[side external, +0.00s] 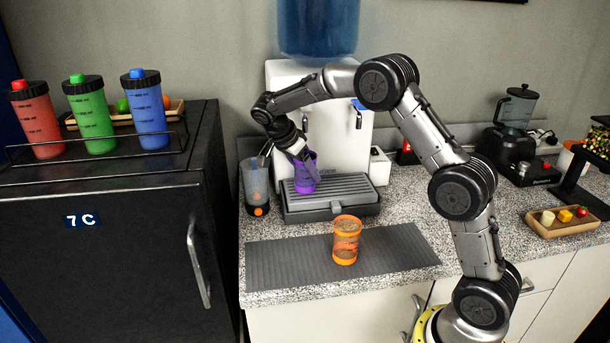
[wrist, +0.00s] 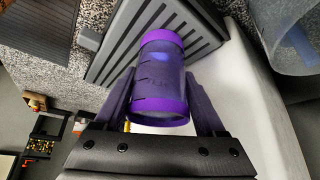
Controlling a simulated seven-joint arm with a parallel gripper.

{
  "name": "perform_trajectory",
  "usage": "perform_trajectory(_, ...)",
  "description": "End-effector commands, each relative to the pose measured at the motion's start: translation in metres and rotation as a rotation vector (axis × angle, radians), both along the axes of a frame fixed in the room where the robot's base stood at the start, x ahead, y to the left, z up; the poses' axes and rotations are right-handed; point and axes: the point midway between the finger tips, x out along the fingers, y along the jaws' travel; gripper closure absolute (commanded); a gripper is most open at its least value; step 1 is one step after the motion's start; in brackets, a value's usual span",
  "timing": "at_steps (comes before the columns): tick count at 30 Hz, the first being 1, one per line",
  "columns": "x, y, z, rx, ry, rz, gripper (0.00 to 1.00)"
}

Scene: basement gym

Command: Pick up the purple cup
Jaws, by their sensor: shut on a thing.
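The purple cup (side external: 305,173) is translucent with purple bands at both ends. In the side view it is at the left end of the water dispenser's drip tray (side external: 345,190). My gripper (side external: 298,158) reaches it from above left. In the wrist view the cup (wrist: 160,80) lies between the two fingers of my gripper (wrist: 163,108), which are shut on its sides. The ribbed tray (wrist: 205,22) shows behind the cup. I cannot tell whether the cup's base touches the tray.
An orange cup (side external: 346,240) stands on the grey mat (side external: 275,265). The white water dispenser (side external: 285,95) rises behind. A black fridge (side external: 120,250) with bottles on top stands at left. The mat's left part is clear.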

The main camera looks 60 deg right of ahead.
Motion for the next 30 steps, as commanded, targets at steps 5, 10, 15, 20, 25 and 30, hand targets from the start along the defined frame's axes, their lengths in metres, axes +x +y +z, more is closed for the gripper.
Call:
perform_trajectory(5, 0.0, 0.0, 0.0, 0.0, -0.001, 0.0, 0.95)
perform_trajectory(10, 0.001, 0.0, 0.001, -0.001, -0.003, 0.001, 1.0)
perform_trajectory(15, 0.001, 0.001, 0.003, -0.001, -0.004, 0.001, 1.0)
perform_trajectory(20, 0.004, 0.014, 0.015, 0.0, -0.006, 0.002, 1.0)
perform_trajectory(25, 0.011, 0.047, 0.033, 0.0, -0.006, 0.006, 1.0)
perform_trajectory(30, 0.018, 0.084, 0.052, 0.0, -0.007, 0.005, 1.0)
